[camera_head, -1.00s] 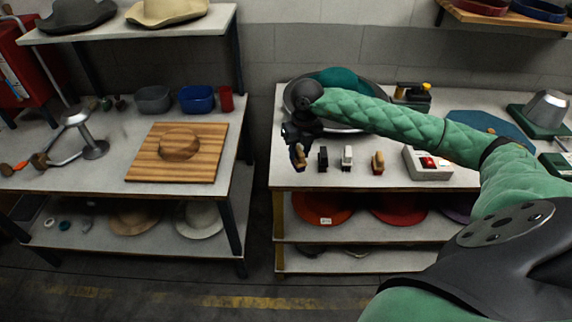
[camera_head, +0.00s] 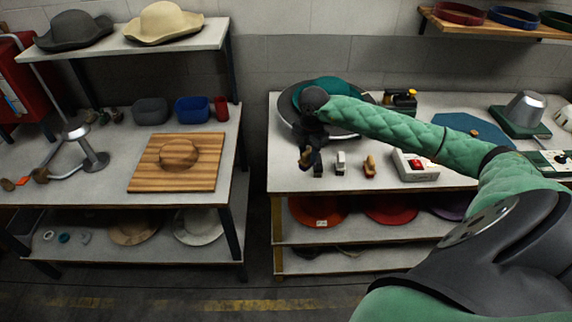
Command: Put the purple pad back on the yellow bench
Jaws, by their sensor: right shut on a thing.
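My right gripper (camera_head: 308,148) is over the front left part of the right bench (camera_head: 290,180), whose front edge and leg look yellowish. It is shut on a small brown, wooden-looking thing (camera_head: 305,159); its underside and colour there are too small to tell. A small black block (camera_head: 318,169) stands just right of it, partly behind the gripper. I cannot make out a purple pad anywhere. My left gripper is not in view.
On the right bench, a white block (camera_head: 340,164), a brown-handled piece (camera_head: 369,168) and a white box with a red button (camera_head: 418,168) stand in a row. A wooden board (camera_head: 150,180) lies on the left bench.

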